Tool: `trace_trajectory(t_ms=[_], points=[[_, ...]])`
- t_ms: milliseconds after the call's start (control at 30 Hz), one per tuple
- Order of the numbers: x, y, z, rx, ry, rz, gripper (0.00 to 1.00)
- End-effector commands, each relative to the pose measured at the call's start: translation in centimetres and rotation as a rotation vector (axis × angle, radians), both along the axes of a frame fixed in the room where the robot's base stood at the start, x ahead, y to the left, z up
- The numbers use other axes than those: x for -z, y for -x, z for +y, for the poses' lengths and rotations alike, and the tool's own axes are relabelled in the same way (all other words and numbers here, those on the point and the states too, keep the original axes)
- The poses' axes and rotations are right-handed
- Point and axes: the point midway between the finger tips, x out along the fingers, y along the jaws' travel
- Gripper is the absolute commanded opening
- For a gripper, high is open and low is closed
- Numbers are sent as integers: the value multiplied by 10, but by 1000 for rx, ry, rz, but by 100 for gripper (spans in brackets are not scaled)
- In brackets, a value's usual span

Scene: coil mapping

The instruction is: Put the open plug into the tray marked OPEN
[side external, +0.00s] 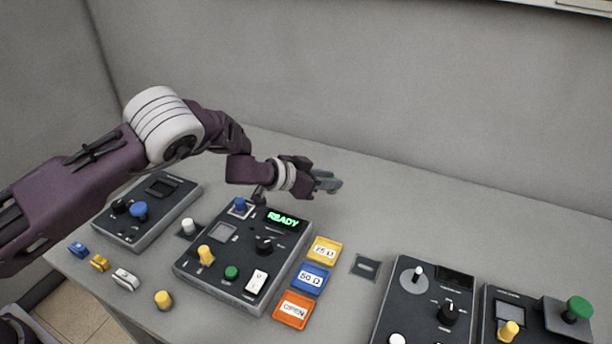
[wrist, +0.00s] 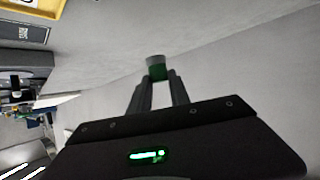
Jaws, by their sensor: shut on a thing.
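My gripper (side external: 330,183) is in the side view, raised over the table behind and to the right of the console with the lit READY display (side external: 283,220). In the wrist view its two fingers (wrist: 157,82) are shut on a small green plug with a grey end (wrist: 156,66). The plug cannot be made out in the side view, and no marking on it is readable. The orange tray marked OPEN (side external: 292,311) lies on the table at the right front of the console, well apart from my gripper. It looks empty.
A blue 50 Ω tray (side external: 312,278) and a yellow 25 Ω tray (side external: 324,250) lie in line behind the OPEN tray. A dark plate (side external: 366,267) is to their right. More consoles (side external: 425,310) stand at the right. The back of the table is clear.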

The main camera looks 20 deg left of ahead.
Motion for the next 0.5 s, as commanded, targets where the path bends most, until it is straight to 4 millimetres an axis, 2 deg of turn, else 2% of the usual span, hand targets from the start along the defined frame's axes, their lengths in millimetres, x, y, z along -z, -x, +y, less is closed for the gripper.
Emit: trace_trajectory(t_ms=[67,167,333,500], points=[[0,13,-12,151,2,-2,0],[4,46,-31,387,0,-1,0],[12,125,-49,785,0,0,0],[13,209,-46,1139,-3,0,0]])
